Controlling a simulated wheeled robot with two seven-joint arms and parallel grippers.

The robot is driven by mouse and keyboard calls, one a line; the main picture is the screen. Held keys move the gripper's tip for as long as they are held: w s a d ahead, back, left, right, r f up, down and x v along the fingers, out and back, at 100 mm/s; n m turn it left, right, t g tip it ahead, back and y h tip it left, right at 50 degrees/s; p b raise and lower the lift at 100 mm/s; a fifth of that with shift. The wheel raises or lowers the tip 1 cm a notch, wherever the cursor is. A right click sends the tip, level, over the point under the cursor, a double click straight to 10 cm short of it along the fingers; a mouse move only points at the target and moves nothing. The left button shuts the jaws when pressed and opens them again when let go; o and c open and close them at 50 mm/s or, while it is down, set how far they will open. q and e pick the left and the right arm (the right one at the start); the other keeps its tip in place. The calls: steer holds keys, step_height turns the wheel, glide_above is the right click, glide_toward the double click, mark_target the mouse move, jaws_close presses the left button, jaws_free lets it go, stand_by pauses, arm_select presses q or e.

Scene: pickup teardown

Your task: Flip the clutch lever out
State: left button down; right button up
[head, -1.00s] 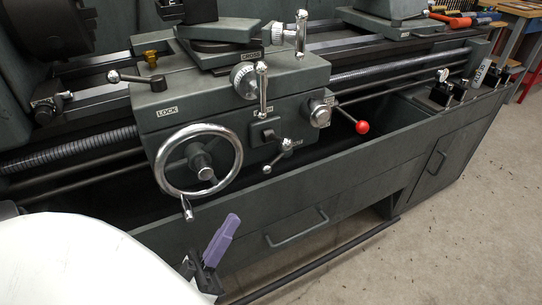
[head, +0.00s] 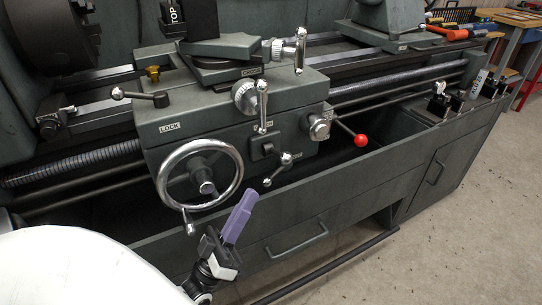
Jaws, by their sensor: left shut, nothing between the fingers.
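The lathe's apron (head: 188,140) carries several levers, and I cannot read which is labelled as the clutch. A short chrome lever (head: 277,170) sits low on the apron, tilted down to the left. A lever with a red ball knob (head: 361,140) sticks out at the apron's right side, slanting down to the right. An upright chrome handle (head: 262,108) stands above the short lever. My left gripper (head: 241,214), with purple fingers, is shut and empty. It points up in front of the chip tray, below and left of the short lever, apart from it. My right gripper is not in view.
A large chrome handwheel (head: 237,170) is left of my gripper, with its crank handle hanging down. The chip tray's front wall (head: 345,185) runs below the apron. A drawer handle (head: 297,241) projects below it. Open floor (head: 430,260) lies at right.

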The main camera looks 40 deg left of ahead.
arm_select(q)
steer(key=p+x, duration=0.1)
steer(key=x, duration=0.9)
steer(key=shift+w+r, duration=0.15)
steer(key=shift+w, duration=0.05)
steer(key=shift+s+d+f, duration=0.1)
steer(key=shift+d+f, duration=0.05)
steer(key=shift+f, duration=0.4)
steer(key=b+v, duration=0.2)
steer(key=v, duration=0.8)
steer(key=shift+s, duration=0.15)
